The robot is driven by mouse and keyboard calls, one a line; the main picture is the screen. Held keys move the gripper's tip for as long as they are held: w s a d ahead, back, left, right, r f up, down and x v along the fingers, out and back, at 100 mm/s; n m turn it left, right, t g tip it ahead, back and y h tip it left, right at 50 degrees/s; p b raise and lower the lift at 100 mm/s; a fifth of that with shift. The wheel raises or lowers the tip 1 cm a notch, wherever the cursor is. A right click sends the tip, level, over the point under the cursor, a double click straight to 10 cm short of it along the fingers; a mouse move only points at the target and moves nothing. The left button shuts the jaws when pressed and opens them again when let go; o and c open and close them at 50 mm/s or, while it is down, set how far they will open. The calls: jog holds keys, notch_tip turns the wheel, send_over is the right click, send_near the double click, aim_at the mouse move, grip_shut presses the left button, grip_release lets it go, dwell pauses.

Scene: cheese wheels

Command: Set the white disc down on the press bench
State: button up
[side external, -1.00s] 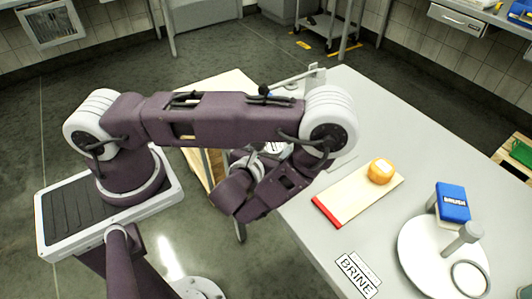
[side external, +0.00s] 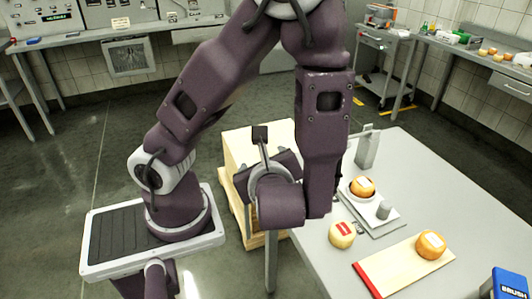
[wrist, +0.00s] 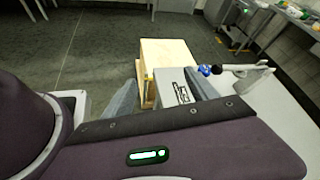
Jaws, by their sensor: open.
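My gripper (wrist: 160,88) is open and empty in the wrist view, its two grey fingers spread above the floor near a pale wooden block. In the side view it is largely hidden behind my arm. No plain white disc shows clearly. A cream round wheel with a red label (side external: 341,242) lies on the grey table (side external: 425,180), near its left edge. A white dish (side external: 348,194) holds an orange wheel (side external: 362,185). A grey upright fixture (side external: 367,150) stands behind the dish.
A wooden block on a pallet (side external: 240,150) stands left of the table, close to my arm. A board with a red end (side external: 390,272) carries another orange wheel (side external: 431,245). A grey knobbed weight (side external: 384,210) is near the dish. A blue brush box (side external: 510,284) is at right.

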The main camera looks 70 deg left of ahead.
jog(key=s+d+r+n+g+h, duration=0.4)
jog(key=s+n+h, duration=0.35)
jog(key=n, duration=0.45)
jog(key=w+d+r+n+t+h, duration=0.3)
jog(key=r+n+t+h, duration=0.1)
jog(key=r, duration=0.3)
jog(key=shift+w+r+n+t+h, duration=0.2)
jog(key=shift+r+n+t+h, duration=0.2)
jog(key=shift+t, duration=0.5)
